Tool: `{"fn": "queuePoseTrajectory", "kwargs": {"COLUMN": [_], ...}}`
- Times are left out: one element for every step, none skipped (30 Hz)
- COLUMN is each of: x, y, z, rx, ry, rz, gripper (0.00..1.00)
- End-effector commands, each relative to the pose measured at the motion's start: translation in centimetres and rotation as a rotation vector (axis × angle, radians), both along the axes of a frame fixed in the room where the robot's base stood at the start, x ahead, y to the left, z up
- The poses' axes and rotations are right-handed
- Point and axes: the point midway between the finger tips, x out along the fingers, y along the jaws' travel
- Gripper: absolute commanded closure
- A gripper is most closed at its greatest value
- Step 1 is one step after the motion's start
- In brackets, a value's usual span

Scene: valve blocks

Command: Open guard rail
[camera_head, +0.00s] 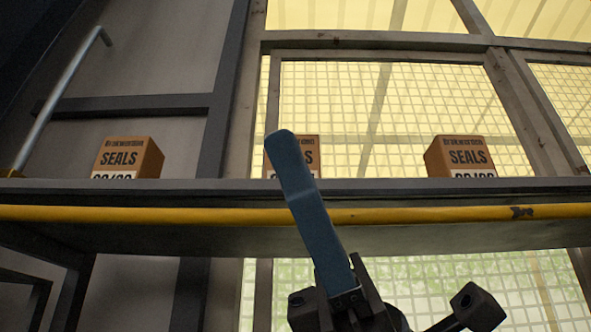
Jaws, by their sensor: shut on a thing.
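A yellow rail (420,214) runs across the whole view along the front edge of a grey shelf (380,188). It has a dark worn patch near its right end. My gripper (343,292) is at the bottom centre, below the rail in the picture. Its dark jaws are shut on the lower end of a long, flat blue bar (305,205). The bar tilts up and left and passes in front of the rail and shelf edge. I cannot tell whether the bar touches the rail. No hinge or latch of the rail is clearly visible.
Cardboard boxes marked SEALS stand on the shelf at left (128,158), centre (306,158) and right (460,157); the blue bar partly hides the centre one. A slanted grey pole (62,95) stands at the far left. Grid windows (400,110) are behind.

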Motion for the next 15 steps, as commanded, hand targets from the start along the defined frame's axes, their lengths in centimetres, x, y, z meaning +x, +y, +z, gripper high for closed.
{"fn": "queuePoseTrajectory", "kwargs": {"x": [-0.2,-0.2,-0.2,-0.1,-0.1,-0.1,-0.1,0.0,0.1,0.2,0.4,0.8,1.0,1.3,1.8], "y": [0.0,0.0,0.0,0.0,0.0,0.0,0.0,-0.1,-0.1,-0.2,-0.4,-0.6,-0.8,-1.0,-1.4], "z": [0.0,0.0,0.0,0.0,0.0,0.0,0.0,-0.1,-0.2,-0.4,-0.7,-1.1,-1.5,-1.9,-2.6], "rx": [-0.001,-0.001,-0.001,0.000,0.000,0.000,0.000,0.000,0.000,0.001,0.001,0.001,0.002,0.003,0.003], "ry": [-0.005,-0.005,-0.005,-0.004,-0.004,-0.004,-0.004,-0.003,-0.003,-0.002,-0.001,0.000,0.001,0.001,0.001], "rz": [0.001,0.001,0.001,0.000,0.000,0.000,0.000,0.000,0.000,0.000,0.000,0.000,0.000,0.000,0.000], "gripper": [0.73,0.73,0.73,0.73,0.73,0.73,0.73,0.73,0.73,0.73,0.73,0.73,0.73,0.73,0.73]}}
